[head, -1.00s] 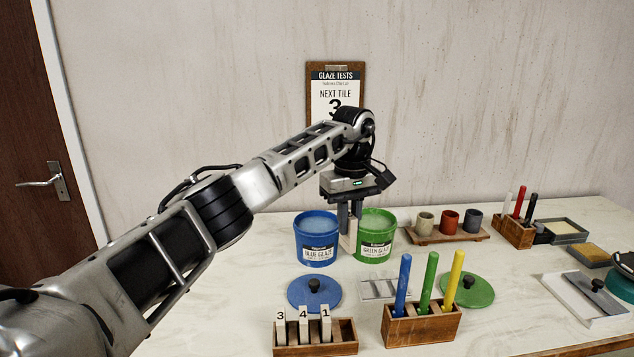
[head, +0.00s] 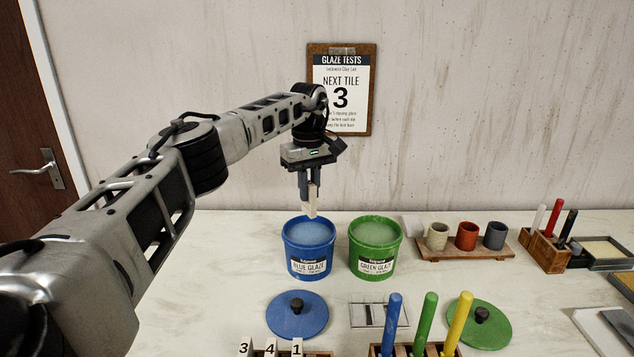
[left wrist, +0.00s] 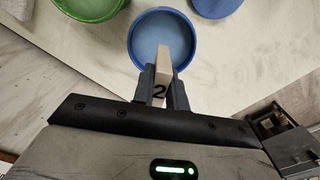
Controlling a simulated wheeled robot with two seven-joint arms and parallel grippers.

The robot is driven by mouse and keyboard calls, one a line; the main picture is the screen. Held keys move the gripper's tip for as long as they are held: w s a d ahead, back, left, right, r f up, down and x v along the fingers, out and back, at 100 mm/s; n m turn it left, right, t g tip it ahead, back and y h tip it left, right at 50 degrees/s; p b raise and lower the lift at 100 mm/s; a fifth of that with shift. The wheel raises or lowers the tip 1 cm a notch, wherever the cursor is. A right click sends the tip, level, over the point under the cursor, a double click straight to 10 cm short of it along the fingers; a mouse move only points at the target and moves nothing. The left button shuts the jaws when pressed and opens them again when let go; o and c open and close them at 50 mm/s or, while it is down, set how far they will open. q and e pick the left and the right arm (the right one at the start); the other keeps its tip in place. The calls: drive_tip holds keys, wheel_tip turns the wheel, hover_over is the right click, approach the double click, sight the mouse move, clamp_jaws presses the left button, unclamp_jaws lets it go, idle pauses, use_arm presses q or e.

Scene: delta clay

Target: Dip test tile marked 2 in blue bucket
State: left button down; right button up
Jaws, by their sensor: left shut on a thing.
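My left gripper (head: 311,188) is shut on a pale tile (head: 311,205) and holds it upright above the blue bucket (head: 309,262). In the left wrist view, the tile (left wrist: 161,72) bears the number 2 between the fingers (left wrist: 160,82), and the open blue bucket (left wrist: 145,50) lies beyond it. The bucket is labelled BLUE GLAZE and is full of pale blue liquid. The tile's lower end appears just above the bucket's rim, near its middle. My right gripper is not in view.
A green glaze bucket (head: 375,262) stands close to the right. A blue lid (head: 297,316) and a green lid (head: 490,330) lie in front. Tiles 3, 4 and 1 stand in a rack at the front edge. A wall clipboard (head: 364,75) reads NEXT TILE 3.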

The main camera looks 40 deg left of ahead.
sight(309, 215)
use_arm(q)
drive_tip(key=shift+s+f, duration=0.2)
drive_tip(key=shift+f, duration=0.15)
drive_tip(key=shift+s+f, duration=0.1)
drive_tip(key=shift+f, duration=0.25)
drive_tip(key=shift+f+b, duration=0.7)
drive_tip(key=shift+f, duration=2.85)
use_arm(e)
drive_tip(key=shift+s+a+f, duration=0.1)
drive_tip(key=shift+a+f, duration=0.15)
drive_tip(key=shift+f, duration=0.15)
use_arm(q)
drive_tip(key=shift+d, duration=0.15)
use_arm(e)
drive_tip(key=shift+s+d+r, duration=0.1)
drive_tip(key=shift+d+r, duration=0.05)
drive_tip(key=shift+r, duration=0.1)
use_arm(q)
drive_tip(key=shift+f, duration=0.45)
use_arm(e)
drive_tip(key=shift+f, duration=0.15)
use_arm(q)
drive_tip(key=shift+f, duration=0.1)
